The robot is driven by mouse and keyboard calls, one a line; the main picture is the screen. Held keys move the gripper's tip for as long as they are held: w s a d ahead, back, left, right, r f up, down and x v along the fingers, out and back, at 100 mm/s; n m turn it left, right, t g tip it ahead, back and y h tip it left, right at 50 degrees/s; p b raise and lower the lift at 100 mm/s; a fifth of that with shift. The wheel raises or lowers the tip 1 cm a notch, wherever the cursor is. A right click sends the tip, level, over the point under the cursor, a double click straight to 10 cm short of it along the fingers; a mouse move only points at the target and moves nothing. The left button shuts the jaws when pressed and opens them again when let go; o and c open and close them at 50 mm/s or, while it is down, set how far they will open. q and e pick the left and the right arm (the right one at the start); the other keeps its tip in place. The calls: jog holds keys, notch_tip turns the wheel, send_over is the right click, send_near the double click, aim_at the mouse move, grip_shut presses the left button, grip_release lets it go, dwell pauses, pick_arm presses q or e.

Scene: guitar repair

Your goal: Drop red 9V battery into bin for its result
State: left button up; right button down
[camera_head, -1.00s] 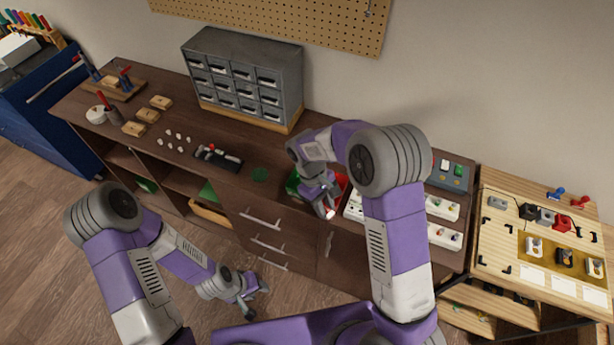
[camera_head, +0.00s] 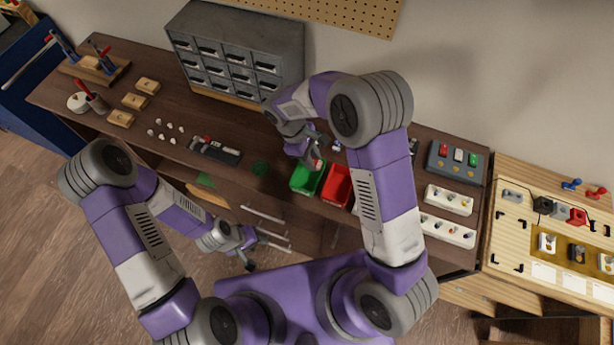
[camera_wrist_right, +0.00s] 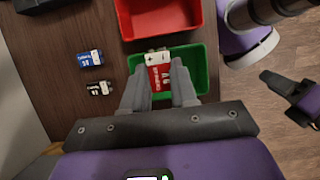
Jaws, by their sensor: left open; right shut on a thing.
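The red 9V battery (camera_wrist_right: 159,74), with a white terminal end, is held between the fingers of my right gripper (camera_wrist_right: 160,88). In the head view my right gripper (camera_head: 316,158) is above the back part of the green bin (camera_head: 306,181). In the right wrist view the battery overlaps the green bin (camera_wrist_right: 204,70), and the bin floor shows around it. The red bin (camera_head: 338,186) stands just right of the green one; it also shows in the wrist view (camera_wrist_right: 158,18). My left gripper (camera_head: 249,258) is open and empty, low in front of the bench drawers.
A blue battery (camera_wrist_right: 89,58) and a black battery (camera_wrist_right: 99,87) lie on the bench beside the bins. White trays (camera_head: 448,200) and a button box (camera_head: 457,160) stand to the right. A drawer cabinet (camera_head: 235,55) stands at the back.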

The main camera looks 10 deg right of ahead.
jog(key=shift+w+f+b, duration=0.1)
jog(key=shift+f+b, duration=1.1)
jog(key=shift+f, duration=0.8)
jog(key=c, duration=0.8)
grip_release()
jog(key=shift+r, duration=0.1)
jog(key=v, duration=0.7)
jog(key=shift+r+p, duration=0.25)
jog(key=shift+p, duration=0.15)
jog(key=shift+w+a+f, duration=0.1)
